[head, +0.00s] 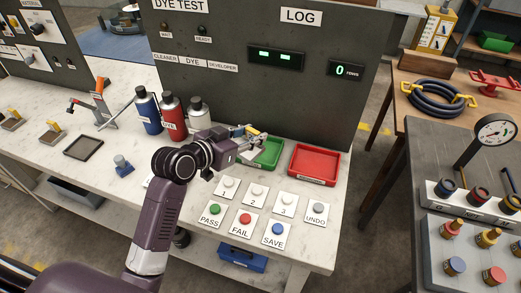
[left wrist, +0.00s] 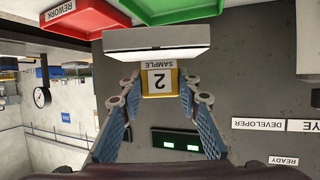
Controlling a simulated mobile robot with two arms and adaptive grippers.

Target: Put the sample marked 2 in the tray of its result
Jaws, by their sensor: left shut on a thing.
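My left gripper (head: 249,138) is shut on the sample marked 2. The sample has a yellow grip with a "SAMPLE 2" label (left wrist: 160,80) and a pale plate (left wrist: 156,42); the wrist view appears upside down. In the head view the sample's pale plate (head: 252,154) shows at the green tray (head: 268,152), above or in its left part; I cannot tell whether they touch. The red tray (head: 314,164) stands to the right, and its label reads REWORK in the left wrist view (left wrist: 60,10). The green tray's label is unreadable. My right gripper is not in view.
Buttons 1, 2, 3, UNDO, PASS (head: 214,208), FAIL (head: 244,218) and SAVE lie in front of the trays. Three bottles (head: 170,113) stand left of my arm. The LOG panel (head: 276,57) rises behind, its counter (head: 346,70) showing 0. Two other yellow-gripped pieces (head: 52,133) sit far left.

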